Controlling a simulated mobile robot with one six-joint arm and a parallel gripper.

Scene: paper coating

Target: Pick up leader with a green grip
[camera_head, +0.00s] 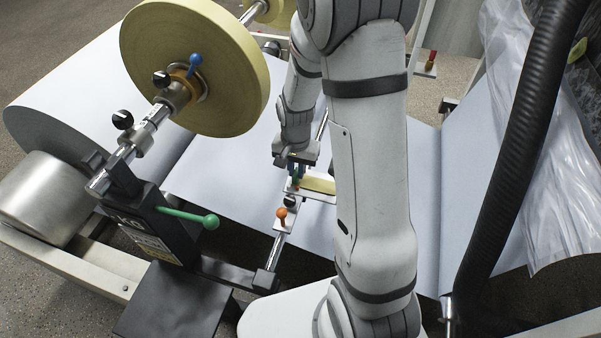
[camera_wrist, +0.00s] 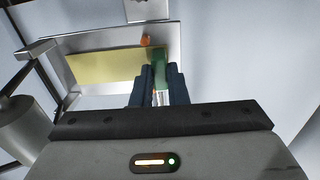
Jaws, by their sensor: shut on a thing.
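My gripper (camera_wrist: 158,78) is shut on a green grip (camera_wrist: 159,70), which stands between its two dark fingers in the wrist view. The grip is at the right end of a metal plate (camera_wrist: 170,38) that carries a yellow strip (camera_wrist: 100,66). In the head view my gripper (camera_head: 296,172) is low over the pale sheet, at the left end of the yellow strip (camera_head: 318,184). The green grip is mostly hidden there by my fingers. I cannot tell whether the grip is lifted off the plate.
An orange knob (camera_head: 282,213) sits on a rail just in front. A yellow roll (camera_head: 190,62) on a shaft with a blue lever (camera_head: 195,63) stands at the left. A green-handled lever (camera_head: 188,216) juts out below it. A black hose (camera_head: 520,150) runs down the right.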

